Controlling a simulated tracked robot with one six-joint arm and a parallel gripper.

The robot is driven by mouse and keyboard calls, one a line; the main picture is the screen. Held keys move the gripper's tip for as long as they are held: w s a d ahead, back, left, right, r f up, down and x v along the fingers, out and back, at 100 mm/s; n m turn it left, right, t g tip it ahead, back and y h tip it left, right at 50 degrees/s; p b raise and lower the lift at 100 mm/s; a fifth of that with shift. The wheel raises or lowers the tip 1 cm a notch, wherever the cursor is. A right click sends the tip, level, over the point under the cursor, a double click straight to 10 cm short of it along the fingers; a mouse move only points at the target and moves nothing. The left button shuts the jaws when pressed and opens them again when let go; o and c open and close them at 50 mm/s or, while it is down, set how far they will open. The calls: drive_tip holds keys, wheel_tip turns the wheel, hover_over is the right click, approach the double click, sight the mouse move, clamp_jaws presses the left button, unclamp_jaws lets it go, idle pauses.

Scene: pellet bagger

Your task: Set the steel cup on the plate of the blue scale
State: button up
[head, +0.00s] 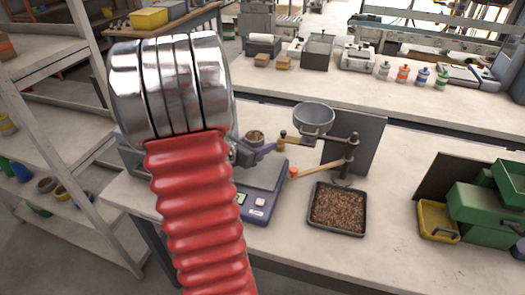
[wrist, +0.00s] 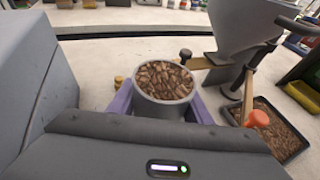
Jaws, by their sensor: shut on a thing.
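The steel cup (wrist: 161,110) is upright and full of brown pellets in the wrist view. The purple fingers of my gripper (head: 262,150) are shut on it, one on each side. In the head view the cup (head: 255,138) shows just beyond the blue scale (head: 262,190), partly hidden by my gripper. The scale's plate is bare where it shows; its left part is hidden by my red arm. The scale's front has a small display. I cannot tell the cup's height above the bench.
A grey hopper (head: 313,118) on a stand, with a wooden lever and orange knob (head: 293,172), is right of the cup. A pellet tray (head: 338,210) lies below it. Green bins (head: 485,212) and a yellow bin (head: 438,222) are at right. A grey box (wrist: 40,75) is close at left.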

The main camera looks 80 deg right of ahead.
drive_tip(key=shift+f, duration=2.05)
drive_tip(key=shift+f, duration=0.1)
drive_tip(key=o, duration=1.2)
drive_tip(key=v, duration=1.2)
